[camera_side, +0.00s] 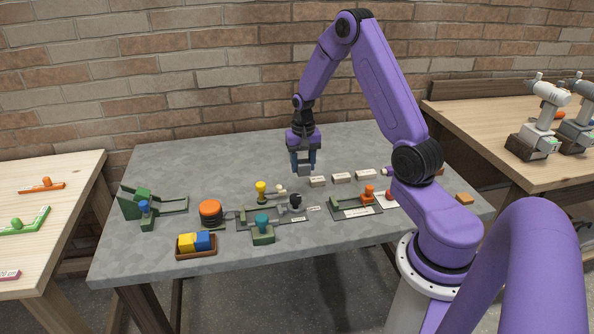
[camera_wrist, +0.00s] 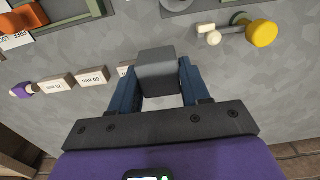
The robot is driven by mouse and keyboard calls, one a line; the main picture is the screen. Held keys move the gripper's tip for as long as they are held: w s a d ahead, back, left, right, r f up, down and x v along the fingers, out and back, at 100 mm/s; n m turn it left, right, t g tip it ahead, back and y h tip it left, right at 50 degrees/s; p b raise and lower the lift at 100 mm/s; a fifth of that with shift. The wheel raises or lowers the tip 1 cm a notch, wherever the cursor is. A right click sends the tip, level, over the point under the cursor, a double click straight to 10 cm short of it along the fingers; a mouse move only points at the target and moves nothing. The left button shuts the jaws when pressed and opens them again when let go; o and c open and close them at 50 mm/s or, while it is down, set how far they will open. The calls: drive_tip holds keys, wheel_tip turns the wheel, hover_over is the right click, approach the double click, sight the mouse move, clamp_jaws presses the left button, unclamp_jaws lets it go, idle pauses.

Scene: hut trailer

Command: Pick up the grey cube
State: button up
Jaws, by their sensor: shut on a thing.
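The grey cube (camera_wrist: 158,72) is between the two blue fingers of my gripper (camera_wrist: 160,88) in the wrist view. My gripper is shut on it. In the side view my gripper (camera_side: 303,166) points down over the back middle of the grey table, and the grey cube (camera_side: 304,173) shows between its fingertips. I cannot tell for sure whether the cube is clear of the table top.
Labelled pale blocks (camera_side: 342,177) lie in a row right of my gripper. A yellow knob (camera_side: 261,187), an orange button (camera_side: 210,211) and a tray (camera_side: 196,252) with yellow and blue cubes stand nearer the front. The table's back left is clear.

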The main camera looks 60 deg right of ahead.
drive_tip(key=s+a+r, duration=0.4)
drive_tip(key=s, duration=0.4)
drive_tip(key=w+a+n, duration=0.2)
drive_tip(key=a+n, duration=0.7)
drive_tip(key=a, duration=0.9)
drive_tip(key=d+m, duration=0.9)
drive_tip(key=d, duration=1)
hover_over(294, 183)
wheel_tip(294, 183, down, 8)
drive_tip(key=shift+s+a+f, duration=0.1)
drive_tip(key=shift+s+f, duration=0.05)
drive_tip(key=shift+f, duration=0.1)
drive_tip(key=shift+w+f, duration=0.25)
drive_tip(key=shift+f, duration=0.15)
drive_tip(key=shift+w+f, duration=0.1)
drive_tip(key=shift+f, duration=1.45)
drive_tip(key=shift+f, duration=0.15)
